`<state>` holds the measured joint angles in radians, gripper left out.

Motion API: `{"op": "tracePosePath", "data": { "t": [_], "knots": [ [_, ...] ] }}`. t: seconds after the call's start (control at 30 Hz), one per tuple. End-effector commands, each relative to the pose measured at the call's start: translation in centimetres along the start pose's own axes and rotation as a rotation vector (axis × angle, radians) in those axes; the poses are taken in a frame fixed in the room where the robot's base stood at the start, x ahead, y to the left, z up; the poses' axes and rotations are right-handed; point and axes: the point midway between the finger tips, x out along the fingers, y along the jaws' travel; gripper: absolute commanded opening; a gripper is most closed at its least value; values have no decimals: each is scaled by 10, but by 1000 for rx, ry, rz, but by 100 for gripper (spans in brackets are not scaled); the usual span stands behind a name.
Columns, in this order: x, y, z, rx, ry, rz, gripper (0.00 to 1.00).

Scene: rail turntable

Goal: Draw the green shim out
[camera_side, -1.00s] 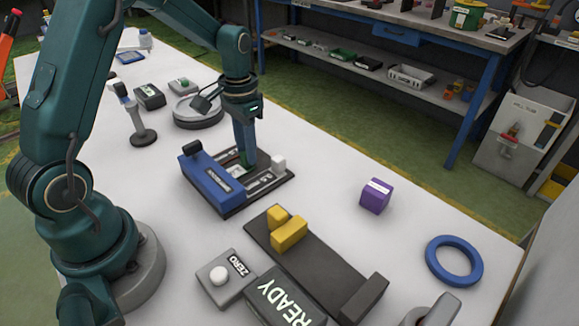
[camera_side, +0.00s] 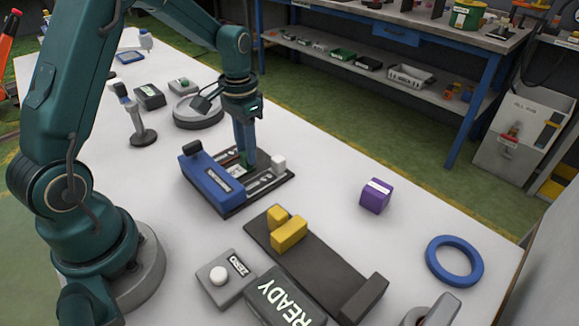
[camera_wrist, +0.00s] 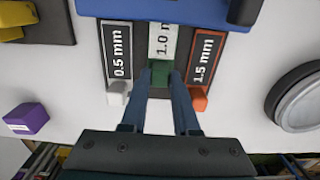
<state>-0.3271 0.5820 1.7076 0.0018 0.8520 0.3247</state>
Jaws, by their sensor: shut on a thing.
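The green shim (camera_wrist: 160,75) shows in the wrist view as a green tab on a plate labelled 1.0 mm. It lies in the middle slot of a dark holder (camera_wrist: 175,93), between the 0.5 mm and 1.5 mm shims. My gripper (camera_wrist: 161,77) is shut on the green tab, one finger on each side. In the side view my gripper (camera_side: 246,164) points down at the holder, beside a blue block (camera_side: 208,182) with a black knob. The far end of the shim is hidden under the blue block.
The white tab (camera_wrist: 118,93) and red tab (camera_wrist: 199,98) stand close on either side of my fingers. A purple cube (camera_side: 375,196), yellow blocks on a dark plate (camera_side: 318,262) and a blue ring (camera_side: 454,261) lie nearby. White table is clear between the holder and the cube.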

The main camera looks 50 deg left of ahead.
Motion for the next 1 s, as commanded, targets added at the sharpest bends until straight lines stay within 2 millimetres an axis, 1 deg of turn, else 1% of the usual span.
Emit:
{"op": "tracePosePath", "data": {
  "t": [0.13, 0.33, 0.47, 0.6, 0.87, 0.9, 0.97, 1.0],
  "knots": [
    [-1, -2, -7, 1, 6, -6, 0],
    [-1, -3, -27, 1, 7, -6, 0],
    [-1, -3, -37, 1, 7, -5, 0],
    [-1, -2, -42, 1, 8, -5, 0],
    [-1, -2, -43, 1, 12, -5, 0],
    [-1, -2, -43, 1, 12, -4, 33],
    [-1, -2, -43, 1, 11, -4, 56],
    [-1, -2, -42, 1, 9, -3, 60]
  ]
}}
